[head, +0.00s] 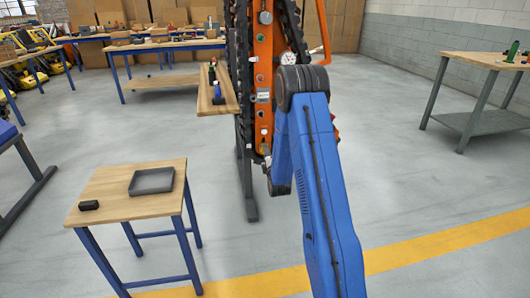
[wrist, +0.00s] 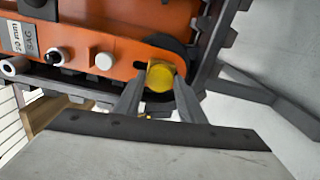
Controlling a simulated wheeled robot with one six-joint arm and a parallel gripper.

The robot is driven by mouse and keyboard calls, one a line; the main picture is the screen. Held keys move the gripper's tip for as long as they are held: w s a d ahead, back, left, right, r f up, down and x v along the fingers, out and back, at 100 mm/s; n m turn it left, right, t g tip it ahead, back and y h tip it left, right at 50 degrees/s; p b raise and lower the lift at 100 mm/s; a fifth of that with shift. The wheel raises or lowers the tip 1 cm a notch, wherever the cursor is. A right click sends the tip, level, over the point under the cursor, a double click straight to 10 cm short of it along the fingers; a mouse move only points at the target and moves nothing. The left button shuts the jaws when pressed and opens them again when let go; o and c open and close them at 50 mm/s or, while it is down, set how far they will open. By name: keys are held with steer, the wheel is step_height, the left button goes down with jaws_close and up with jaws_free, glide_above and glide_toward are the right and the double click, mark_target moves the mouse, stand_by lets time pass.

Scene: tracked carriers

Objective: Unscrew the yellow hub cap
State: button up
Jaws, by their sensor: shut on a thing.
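The yellow hub cap (wrist: 160,76) is at the end of the orange track carrier (wrist: 90,58) in the wrist view. My gripper (wrist: 157,90) has one finger on each side of the cap and is shut on it. The cap sits against the carrier's orange face, beside a dark rounded part. In the head view the orange carrier (head: 263,75) stands upright with black track along its sides. My blue arm hides the cap and my gripper there.
A small wooden table (head: 110,190) at the left holds a grey tray (head: 152,181) and a small black object (head: 88,205). A wooden shelf (head: 213,92) with bottles juts out beside the carrier. Another table (head: 485,62) stands at the right. Floor between is clear.

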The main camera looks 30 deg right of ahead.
steer(key=shift+n, duration=0.3)
steer(key=n, duration=0.9)
stand_by(0.3)
steer(key=o, duration=0.8)
steer(key=shift+o, duration=0.2)
